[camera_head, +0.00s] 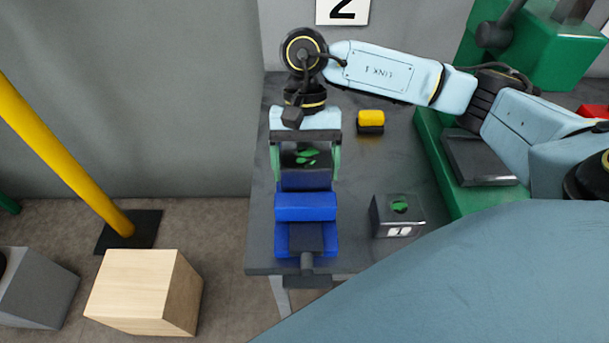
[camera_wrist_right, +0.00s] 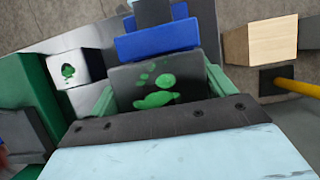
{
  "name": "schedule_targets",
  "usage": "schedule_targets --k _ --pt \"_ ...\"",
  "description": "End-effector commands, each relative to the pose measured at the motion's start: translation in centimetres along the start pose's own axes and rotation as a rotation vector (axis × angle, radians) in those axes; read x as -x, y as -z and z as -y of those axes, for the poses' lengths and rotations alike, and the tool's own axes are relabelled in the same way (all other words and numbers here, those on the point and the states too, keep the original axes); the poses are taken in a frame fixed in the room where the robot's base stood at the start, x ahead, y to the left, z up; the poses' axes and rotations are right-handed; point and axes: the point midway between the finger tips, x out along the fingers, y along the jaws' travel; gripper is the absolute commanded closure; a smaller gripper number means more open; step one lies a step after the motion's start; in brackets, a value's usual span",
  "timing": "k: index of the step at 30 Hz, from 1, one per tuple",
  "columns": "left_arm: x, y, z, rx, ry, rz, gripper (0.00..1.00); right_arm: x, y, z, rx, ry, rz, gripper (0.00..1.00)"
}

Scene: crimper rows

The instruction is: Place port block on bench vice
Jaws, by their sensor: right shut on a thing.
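The dark port block (camera_head: 303,157) with green marks on top is between the pale green fingers of my right gripper (camera_head: 306,168), which is shut on it. The held block also shows in the right wrist view (camera_wrist_right: 128,78), where the two fingers flank it. The blue bench vice (camera_head: 306,208) stands on the grey table. The held block is at the vice's far end; I cannot tell whether it touches the vice. The vice also shows beyond the block in the right wrist view (camera_wrist_right: 157,42). My left gripper is not in view.
A second dark block (camera_head: 398,217) with a green mark stands right of the vice. A yellow and black block (camera_head: 370,121) lies farther back. A green machine (camera_head: 433,150) borders the right side. A wooden box (camera_head: 139,285) and a yellow post (camera_head: 60,150) stand left of the table (camera_head: 262,225).

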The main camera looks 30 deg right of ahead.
Motion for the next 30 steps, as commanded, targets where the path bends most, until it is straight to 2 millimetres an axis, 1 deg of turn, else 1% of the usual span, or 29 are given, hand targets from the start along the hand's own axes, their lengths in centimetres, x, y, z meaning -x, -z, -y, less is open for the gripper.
schedule_targets --k 5,12,20,25,26,29,30 --pt "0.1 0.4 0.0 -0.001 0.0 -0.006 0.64 -0.8 0.4 0.1 0.001 0.004 -0.002 0.75" --pt "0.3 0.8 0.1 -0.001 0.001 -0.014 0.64 -3.4 1.4 0.1 0.001 0.003 -0.001 0.75" --pt "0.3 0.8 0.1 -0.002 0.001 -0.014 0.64 -3.6 1.6 0.1 0.002 0.004 -0.003 0.75" --pt "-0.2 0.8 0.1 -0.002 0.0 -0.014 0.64 -3.9 1.7 0.1 0.002 0.004 -0.003 0.75" --pt "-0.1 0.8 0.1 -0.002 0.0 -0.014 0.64 -4.0 1.7 0.0 0.001 0.001 -0.002 0.14" --pt "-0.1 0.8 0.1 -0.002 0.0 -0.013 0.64 -3.9 1.6 0.0 0.0 0.001 -0.002 0.01" --pt "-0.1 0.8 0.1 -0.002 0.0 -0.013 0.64 -3.9 1.6 0.0 0.0 0.001 -0.002 0.0"
